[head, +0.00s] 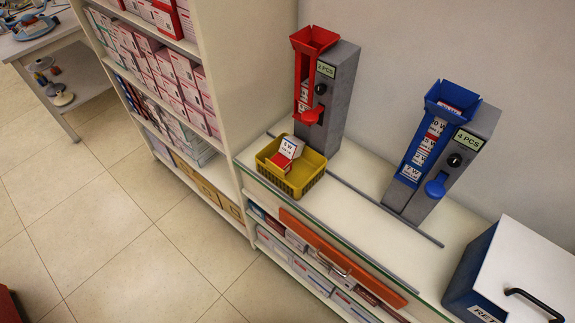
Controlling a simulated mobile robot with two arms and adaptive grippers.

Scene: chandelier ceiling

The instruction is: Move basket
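A yellow basket (310,182) stands on the white counter (352,215) in the head view, at the counter's left end and in front of the red dispenser (310,80). A few small white and red boxes (290,149) lie in the basket, some tilted up above its rim. The basket's far side is partly hidden by these boxes. Neither of my grippers is in view, and nothing is seen touching the basket.
A blue dispenser (428,150) labelled "4 PCS" stands further right. A blue bin with a white lid (525,262) fills the counter's right end. A tall shelf of boxes (165,75) rises left of the counter. The tiled floor (135,235) in front is clear.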

